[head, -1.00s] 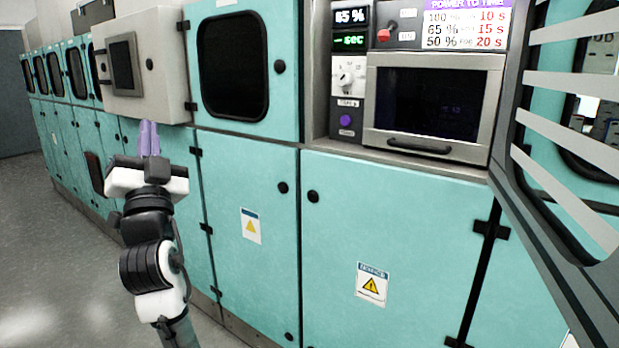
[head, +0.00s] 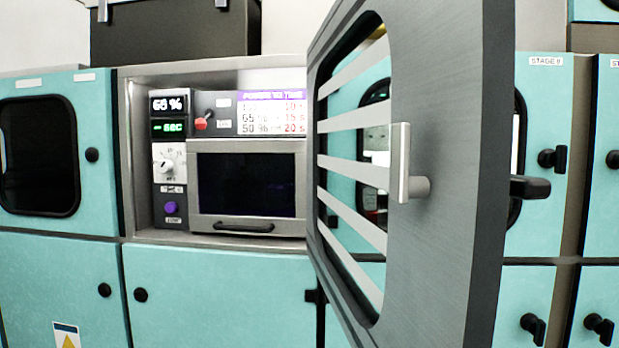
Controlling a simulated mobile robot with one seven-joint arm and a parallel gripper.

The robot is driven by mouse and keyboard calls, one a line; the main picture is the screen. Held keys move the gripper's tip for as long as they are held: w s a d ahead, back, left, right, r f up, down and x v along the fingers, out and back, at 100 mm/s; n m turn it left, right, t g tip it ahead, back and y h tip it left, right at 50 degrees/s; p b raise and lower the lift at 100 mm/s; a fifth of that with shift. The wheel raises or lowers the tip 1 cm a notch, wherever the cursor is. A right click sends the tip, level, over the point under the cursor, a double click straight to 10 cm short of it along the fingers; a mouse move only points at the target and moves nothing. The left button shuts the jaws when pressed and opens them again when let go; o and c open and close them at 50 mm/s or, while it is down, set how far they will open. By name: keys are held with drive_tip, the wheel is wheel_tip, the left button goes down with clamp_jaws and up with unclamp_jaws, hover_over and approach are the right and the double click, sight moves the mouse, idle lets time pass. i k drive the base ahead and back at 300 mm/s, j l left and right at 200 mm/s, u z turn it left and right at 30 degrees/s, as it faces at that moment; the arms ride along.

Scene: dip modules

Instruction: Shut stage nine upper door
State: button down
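A large grey door (head: 450,150) stands swung open towards me right of centre. It has a slatted window (head: 352,118), a pale upright handle (head: 402,165) on its face and a black latch (head: 530,187) at its right edge. No stage label shows on this door, so I cannot tell its number. It hides part of the teal cabinets behind it. My gripper is out of view.
A recessed control panel with a dark screen (head: 245,183) is left of the door. Teal lower doors (head: 205,300) are shut below. More teal cabinets (head: 545,110) with black handles stand at right; one bears a small stage label (head: 545,61). The floor is out of view.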

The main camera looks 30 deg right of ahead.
sight(454, 74)
drive_tip(key=l+z, duration=0.1)
drive_tip(key=l, duration=0.45)
drive_tip(key=k+l+z, duration=0.1)
drive_tip(key=l, duration=0.45)
drive_tip(key=k+l+u, duration=0.2)
drive_tip(key=k, duration=0.5)
drive_tip(key=j, duration=0.1)
